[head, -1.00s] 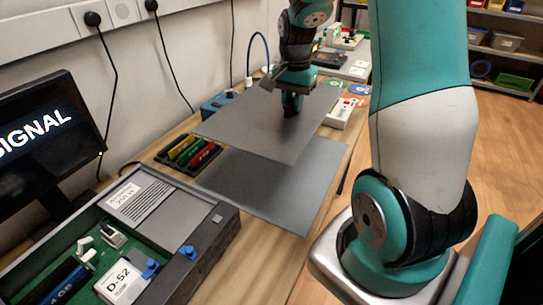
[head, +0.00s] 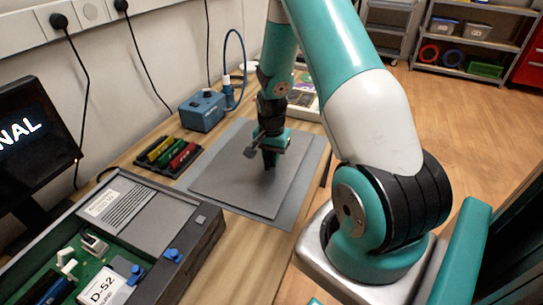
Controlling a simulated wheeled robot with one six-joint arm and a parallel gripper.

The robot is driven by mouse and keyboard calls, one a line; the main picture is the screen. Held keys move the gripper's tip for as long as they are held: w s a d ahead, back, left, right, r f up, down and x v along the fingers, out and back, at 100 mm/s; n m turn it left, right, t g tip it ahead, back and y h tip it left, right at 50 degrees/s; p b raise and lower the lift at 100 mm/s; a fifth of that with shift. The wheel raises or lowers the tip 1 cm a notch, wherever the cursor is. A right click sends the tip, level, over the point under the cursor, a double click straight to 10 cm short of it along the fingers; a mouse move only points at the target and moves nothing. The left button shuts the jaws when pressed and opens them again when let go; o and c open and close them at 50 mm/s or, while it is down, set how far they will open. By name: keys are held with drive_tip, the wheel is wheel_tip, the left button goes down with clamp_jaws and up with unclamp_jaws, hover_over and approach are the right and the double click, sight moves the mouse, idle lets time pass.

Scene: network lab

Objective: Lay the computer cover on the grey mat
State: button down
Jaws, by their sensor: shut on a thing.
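The computer cover (head: 228,188) is a flat grey panel. It lies flat over the grey mat (head: 280,221), or very close above it; I cannot tell if they touch. A strip of the mat shows along the cover's front, right and back edges. My gripper (head: 269,163) points down at the cover's middle and is shut on it. The fingertips and the part they grip are hard to make out. The open computer case (head: 205,238) stands at the front left, with its green board and parts showing.
A black tray (head: 167,157) with coloured screwdriver-like pieces lies just left of the mat. A blue box (head: 202,110) with a looped blue cable stands behind it. A monitor (head: 36,150) is at the far left. Bare wood shows between case and mat.

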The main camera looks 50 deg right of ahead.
drive_tip(key=shift+f, duration=0.2)
drive_tip(key=c, duration=1.1)
unclamp_jaws()
drive_tip(key=shift+o, duration=0.2)
drive_tip(key=shift+r, duration=0.5)
wheel_tip(320, 180, up, 12)
drive_tip(key=f, duration=0.1)
drive_tip(key=s+a+r+n+t+y, duration=0.1)
drive_tip(key=a+r+n, duration=0.3)
drive_tip(key=a, duration=0.4)
drive_tip(key=a+r+n+y, duration=0.1)
drive_tip(key=a+r+n, duration=0.3)
drive_tip(key=a, duration=0.4)
drive_tip(key=s+a+r+n+y, duration=0.1)
drive_tip(key=s+a+r+n, duration=0.2)
drive_tip(key=s+a+n, duration=0.3)
drive_tip(key=s+a+r+n+g+y, duration=0.1)
drive_tip(key=s+a+r+n, duration=0.3)
drive_tip(key=s+a+n, duration=0.3)
drive_tip(key=s+a, duration=0.3)
drive_tip(key=shift+s+a+r, duration=0.2)
drive_tip(key=shift+s, duration=0.15)
